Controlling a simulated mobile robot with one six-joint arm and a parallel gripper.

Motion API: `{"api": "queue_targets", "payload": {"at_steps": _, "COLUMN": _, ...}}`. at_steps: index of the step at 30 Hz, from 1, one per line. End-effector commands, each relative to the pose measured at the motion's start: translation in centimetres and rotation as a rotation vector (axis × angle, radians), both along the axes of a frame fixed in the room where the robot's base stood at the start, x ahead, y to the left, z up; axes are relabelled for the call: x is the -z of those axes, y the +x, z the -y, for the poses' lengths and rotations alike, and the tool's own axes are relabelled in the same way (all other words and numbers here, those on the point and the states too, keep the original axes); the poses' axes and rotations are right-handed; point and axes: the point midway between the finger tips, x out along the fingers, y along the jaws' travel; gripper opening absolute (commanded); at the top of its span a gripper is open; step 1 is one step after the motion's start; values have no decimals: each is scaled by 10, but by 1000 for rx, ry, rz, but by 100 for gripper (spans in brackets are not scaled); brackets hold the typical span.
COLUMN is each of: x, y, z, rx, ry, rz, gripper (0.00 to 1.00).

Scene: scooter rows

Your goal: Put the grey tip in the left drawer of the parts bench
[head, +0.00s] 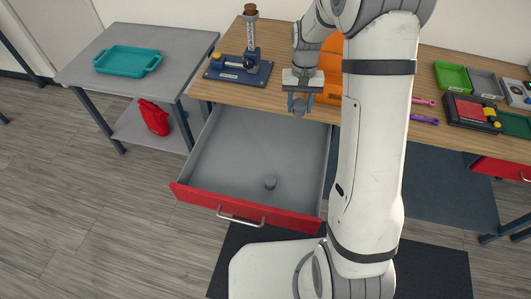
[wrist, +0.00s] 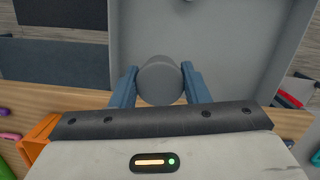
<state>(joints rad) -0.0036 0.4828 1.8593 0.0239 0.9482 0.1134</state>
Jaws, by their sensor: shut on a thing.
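The grey tip (wrist: 160,78) is a short grey cylinder. My gripper (wrist: 160,90) is shut on it, with a blue finger on each side. In the head view my gripper (head: 300,102) holds the tip (head: 299,107) above the rear part of the left drawer, close to the bench's front edge. The left drawer (head: 222,153) of the parts bench (head: 222,92) is pulled out, with a red front and grey inside. It also shows in the wrist view (wrist: 225,35).
A press with a blue base (head: 238,72) and an orange bin (head: 331,65) stand on the bench behind my gripper. Green and grey trays (head: 452,77) lie at the right. A side table (head: 105,77) with a teal tray stands left. Most of the drawer floor is clear.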

Motion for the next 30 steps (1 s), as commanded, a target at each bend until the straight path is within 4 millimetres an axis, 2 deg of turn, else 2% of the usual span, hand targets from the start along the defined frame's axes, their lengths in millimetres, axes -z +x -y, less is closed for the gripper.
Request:
{"api": "queue_targets", "payload": {"at_steps": 1, "x": 13, "y": -1, "z": 0, "rx": 73, "ry": 0, "rz": -1, "gripper": 20}}
{"api": "queue_targets", "payload": {"at_steps": 6, "x": 45, "y": -5, "z": -3, "rx": 471, "ry": -1, "rz": -1, "gripper": 20}}
{"api": "queue_targets", "payload": {"at_steps": 15, "x": 96, "y": -13, "z": -6, "rx": 1251, "ry": 0, "rz": -1, "gripper": 20}}
{"api": "queue_targets", "payload": {"at_steps": 24, "x": 141, "y": -20, "z": -6, "rx": 1947, "ry": -1, "rz": 0, "gripper": 20}}
{"api": "queue_targets", "payload": {"at_steps": 30, "x": 161, "y": -23, "z": -6, "rx": 2303, "ry": -1, "rz": 1, "gripper": 20}}
